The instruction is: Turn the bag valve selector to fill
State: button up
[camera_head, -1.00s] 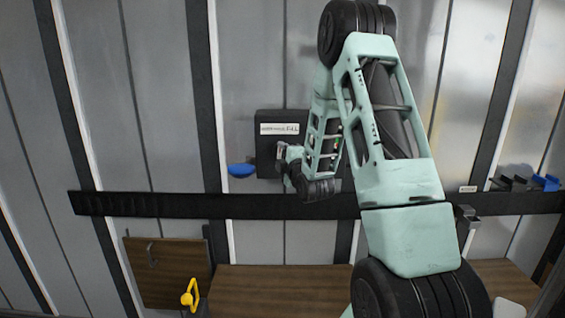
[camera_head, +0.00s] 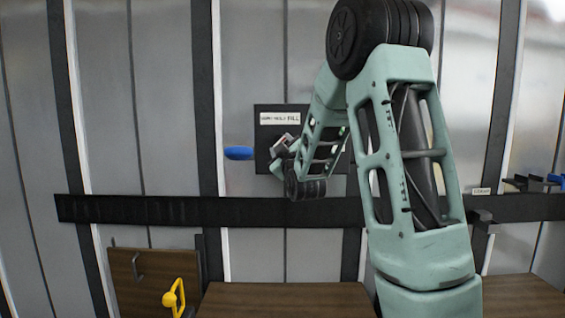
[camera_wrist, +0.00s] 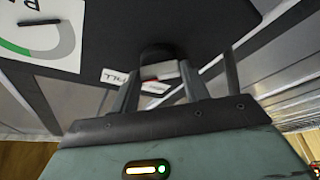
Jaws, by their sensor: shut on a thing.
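The bag valve is a dark panel (camera_head: 262,150) on the wall, with a white label (camera_head: 280,118) across its top whose last word reads FILL. In the wrist view the selector (camera_wrist: 157,54) is a dark knob standing out from the panel (camera_wrist: 190,20). My gripper (camera_head: 287,146) is at the panel's face, below the label. In the wrist view my gripper (camera_wrist: 160,74) has its fingers shut on the knob. The head view hides the knob behind my gripper and arm. Which position the selector points to cannot be read.
A blue part (camera_head: 238,153) sticks out left of the panel. A black rail (camera_head: 140,209) runs along the wall below. A yellow handle (camera_head: 174,297) is at lower left by a brown board (camera_head: 150,270). A gauge with a green arc (camera_wrist: 45,35) shows in the wrist view.

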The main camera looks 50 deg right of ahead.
jog(key=shift+m+h+b, duration=0.3)
jog(key=shift+m+b, duration=0.35)
jog(key=shift+m, duration=0.05)
jog(key=o, duration=1)
jog(key=shift+f, duration=0.1)
